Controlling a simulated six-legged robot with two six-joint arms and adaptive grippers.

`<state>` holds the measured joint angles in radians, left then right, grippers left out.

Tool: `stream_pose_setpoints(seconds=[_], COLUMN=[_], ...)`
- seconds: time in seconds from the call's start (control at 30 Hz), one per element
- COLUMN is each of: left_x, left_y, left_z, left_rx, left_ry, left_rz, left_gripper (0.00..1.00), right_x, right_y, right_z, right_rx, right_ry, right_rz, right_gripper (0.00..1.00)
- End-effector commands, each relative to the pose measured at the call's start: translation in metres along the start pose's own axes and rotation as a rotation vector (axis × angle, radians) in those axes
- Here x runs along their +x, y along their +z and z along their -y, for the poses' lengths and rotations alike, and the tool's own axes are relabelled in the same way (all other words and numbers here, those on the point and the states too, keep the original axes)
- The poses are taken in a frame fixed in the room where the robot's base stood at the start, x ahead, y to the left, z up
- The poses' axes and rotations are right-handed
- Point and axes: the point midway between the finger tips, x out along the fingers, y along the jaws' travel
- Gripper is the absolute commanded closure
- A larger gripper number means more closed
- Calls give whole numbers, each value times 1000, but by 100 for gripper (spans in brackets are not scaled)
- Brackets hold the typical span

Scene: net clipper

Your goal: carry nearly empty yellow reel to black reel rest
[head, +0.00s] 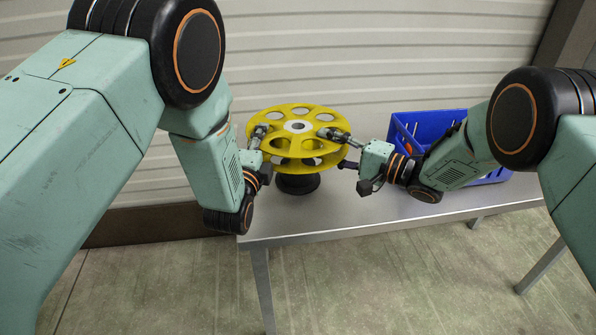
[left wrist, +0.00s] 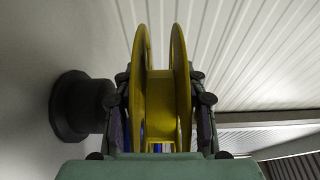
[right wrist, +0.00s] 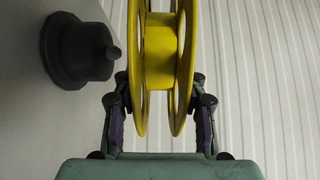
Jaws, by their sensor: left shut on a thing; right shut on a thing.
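The yellow reel (head: 299,139), two spoked flanges on a bare-looking hub, is held level by both grippers above the table. The black reel rest (head: 298,186) stands on the table under it. In the right wrist view the rest (right wrist: 78,52), with its short peg, is apart from the reel (right wrist: 160,60). My left gripper (head: 262,152) is shut on the reel's left rim, one finger outside each flange. My right gripper (head: 341,148) grips the right rim the same way. The left wrist view also shows the rest (left wrist: 80,106), partly hidden by a finger.
A blue crate (head: 430,122) stands on the table's right, behind my right arm; its contents are mostly hidden. The grey table (head: 340,212) is clear in front of the rest. A pale ribbed wall (head: 330,50) rises close behind the table.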

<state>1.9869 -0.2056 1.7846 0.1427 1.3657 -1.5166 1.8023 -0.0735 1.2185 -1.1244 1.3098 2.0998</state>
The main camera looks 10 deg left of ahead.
Motion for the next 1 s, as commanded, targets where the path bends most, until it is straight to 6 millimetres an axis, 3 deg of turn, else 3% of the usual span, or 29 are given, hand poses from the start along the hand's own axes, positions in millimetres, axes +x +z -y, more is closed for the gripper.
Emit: stream_pose_setpoints(seconds=[0.1, 0.6, 1.0], left_x=[0, 3, 2], left_y=[0, 1, 1], left_z=[-8, -9, -22], left_rx=[0, 0, 0], left_ry=[-4, -4, -3], left_rz=[1, 0, 0], left_gripper=[100, 100, 100], right_x=[0, 2, 2], right_y=[0, -2, -2], right_z=[-8, -8, -22], right_rx=[-3, -2, -2], right_ry=[-2, -2, -2], right_rz=[0, 0, 0], right_gripper=[100, 100, 100])
